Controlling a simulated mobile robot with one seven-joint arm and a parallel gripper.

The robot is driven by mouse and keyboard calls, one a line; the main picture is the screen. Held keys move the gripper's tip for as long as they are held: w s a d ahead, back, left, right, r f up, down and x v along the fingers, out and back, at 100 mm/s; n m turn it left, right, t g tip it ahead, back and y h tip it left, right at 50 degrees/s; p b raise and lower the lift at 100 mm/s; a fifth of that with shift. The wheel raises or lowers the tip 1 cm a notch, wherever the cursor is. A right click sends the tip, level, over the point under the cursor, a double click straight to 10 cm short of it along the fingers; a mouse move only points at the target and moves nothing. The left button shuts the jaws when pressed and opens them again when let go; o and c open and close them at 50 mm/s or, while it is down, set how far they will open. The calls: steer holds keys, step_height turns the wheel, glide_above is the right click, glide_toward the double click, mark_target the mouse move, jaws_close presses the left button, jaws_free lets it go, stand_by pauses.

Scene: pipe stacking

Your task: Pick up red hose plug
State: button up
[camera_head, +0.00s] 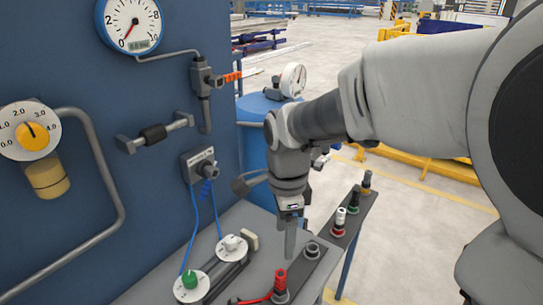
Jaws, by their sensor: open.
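The red hose plug (280,281) stands upright on a dark plate at the bottom centre of the view. A red hose runs from its base toward the lower left. My gripper (290,238) points down above and slightly right of the plug, apart from it. It is seen nearly edge-on, so its fingers overlap. It is open, and nothing shows between the fingers.
A narrow rack (349,232) with several connectors is further right. Dials with a green knob (190,279) and a white knob (231,242) are left. A blue panel (80,220) rises at left.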

mark_target(281, 283)
step_height(281, 283, down, 12)
steer(key=shift+w+r+b, duration=0.1)
steer(key=shift+w+b, duration=0.05)
steer(key=shift+b, duration=0.95)
steer(key=shift+w+a+f+b, duration=0.15)
steer(key=shift+f+b, duration=0.15)
steer(key=shift+f, duration=1.2)
steer(key=shift+s+a+f+b, duration=0.1)
steer(key=shift+f+b, duration=0.15)
steer(key=shift+f, duration=1.25)
jaws_close()
